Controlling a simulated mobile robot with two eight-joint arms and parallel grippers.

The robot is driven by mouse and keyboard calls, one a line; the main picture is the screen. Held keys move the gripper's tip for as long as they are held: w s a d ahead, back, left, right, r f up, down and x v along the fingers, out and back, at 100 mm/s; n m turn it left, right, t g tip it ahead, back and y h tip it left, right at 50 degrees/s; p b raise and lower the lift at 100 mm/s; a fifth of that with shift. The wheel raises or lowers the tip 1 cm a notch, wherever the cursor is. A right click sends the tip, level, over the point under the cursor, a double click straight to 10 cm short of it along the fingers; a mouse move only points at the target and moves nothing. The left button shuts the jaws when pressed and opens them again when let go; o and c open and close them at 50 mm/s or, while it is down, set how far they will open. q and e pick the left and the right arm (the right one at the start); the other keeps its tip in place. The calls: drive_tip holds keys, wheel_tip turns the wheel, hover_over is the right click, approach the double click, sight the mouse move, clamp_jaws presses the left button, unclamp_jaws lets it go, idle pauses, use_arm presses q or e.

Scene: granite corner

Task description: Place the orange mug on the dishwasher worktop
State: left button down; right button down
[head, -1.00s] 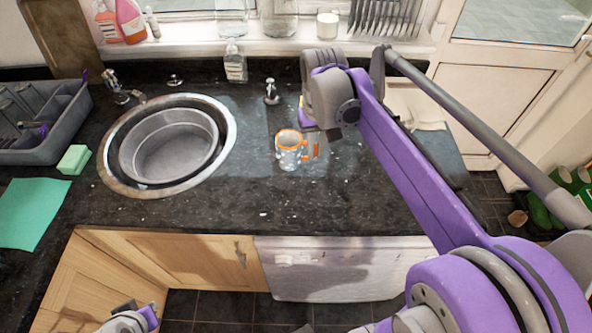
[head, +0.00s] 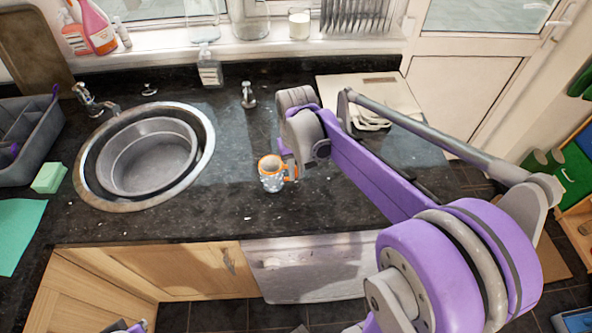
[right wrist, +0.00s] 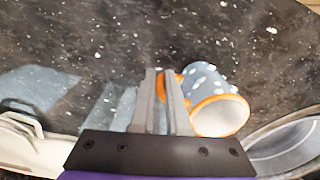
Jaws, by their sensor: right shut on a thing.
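The orange mug (head: 271,180), grey-blue with white dots and an orange rim and handle, is at the black granite worktop (head: 215,220), above the white dishwasher front (head: 310,268). My right gripper (head: 289,170) is at the mug's right side, shut on its orange handle. In the right wrist view the mug (right wrist: 208,80) shows its open mouth beside the fingers (right wrist: 160,102), with the handle partly hidden between them. I cannot tell whether its base touches the worktop. My left gripper (head: 128,327) is only partly in view at the bottom left edge, and its jaws cannot be made out.
A round sink (head: 150,155) is left of the mug, with a grey dish rack (head: 30,140) and green sponge (head: 49,177) further left. A pale board (head: 370,95) lies back right. Granite in front of the mug is clear.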

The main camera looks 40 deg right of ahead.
drive_tip(key=shift+f, duration=0.15)
drive_tip(key=c, duration=0.9)
unclamp_jaws()
drive_tip(key=shift+r, duration=0.55)
wheel_tip(320, 180, up, 11)
drive_tip(key=shift+p, duration=0.45)
drive_tip(key=s+a+f+n+t, duration=0.1)
drive_tip(key=s+a+f+t, duration=0.1)
drive_tip(key=s+a+f, duration=0.1)
drive_tip(key=s+a+f+n+t, duration=0.1)
drive_tip(key=s+a+f, duration=0.3)
drive_tip(key=a+f, duration=0.1)
drive_tip(key=s+a+f+n+t, duration=0.2)
drive_tip(key=s+a+f, duration=0.2)
drive_tip(key=shift+f+t, duration=0.3)
